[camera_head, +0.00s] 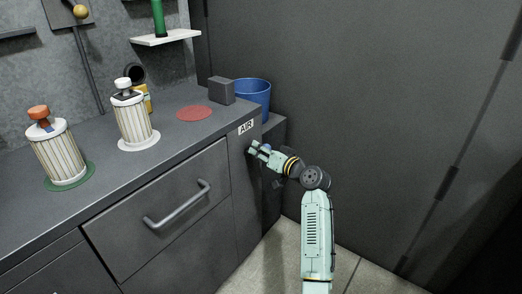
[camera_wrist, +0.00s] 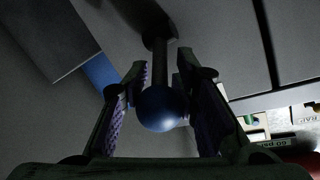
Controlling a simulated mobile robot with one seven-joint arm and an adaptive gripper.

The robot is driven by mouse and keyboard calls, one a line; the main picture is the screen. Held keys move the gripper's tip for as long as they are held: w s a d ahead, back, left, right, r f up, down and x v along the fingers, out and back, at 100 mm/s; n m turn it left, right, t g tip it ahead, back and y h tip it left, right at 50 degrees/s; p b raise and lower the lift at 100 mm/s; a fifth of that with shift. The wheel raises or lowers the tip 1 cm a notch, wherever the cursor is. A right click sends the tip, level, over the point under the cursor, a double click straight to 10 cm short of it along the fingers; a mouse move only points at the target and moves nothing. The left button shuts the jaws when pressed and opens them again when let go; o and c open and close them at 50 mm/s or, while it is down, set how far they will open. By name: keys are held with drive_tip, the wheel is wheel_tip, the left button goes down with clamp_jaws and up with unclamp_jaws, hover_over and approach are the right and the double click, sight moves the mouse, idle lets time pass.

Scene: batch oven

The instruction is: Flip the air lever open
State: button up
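The air lever shows in the wrist view as a dark stem with a round blue knob (camera_wrist: 163,108) on its end. My gripper (camera_wrist: 160,78) is open, with one finger on each side of the knob and stem. Gaps show between the fingers and the stem, so it does not look clamped. In the head view my gripper (camera_head: 256,148) is at the cabinet's right front, just below the white AIR label (camera_head: 246,127). A small bit of blue shows beside the fingers there; most of the lever is hidden by my gripper.
A blue bin (camera_head: 256,92) and a dark block (camera_head: 221,90) stand at the counter's right end. Two ribbed canisters (camera_head: 134,118) (camera_head: 58,155) stand on the counter, with a red disc (camera_head: 195,113) to their right. A drawer handle (camera_head: 178,207) sticks out left of my gripper.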

drive_tip(key=shift+o, duration=0.8)
drive_tip(key=shift+r, duration=0.1)
drive_tip(key=shift+s+d, duration=0.1)
drive_tip(key=v, duration=1.1)
drive_tip(key=shift+s+d, duration=0.3)
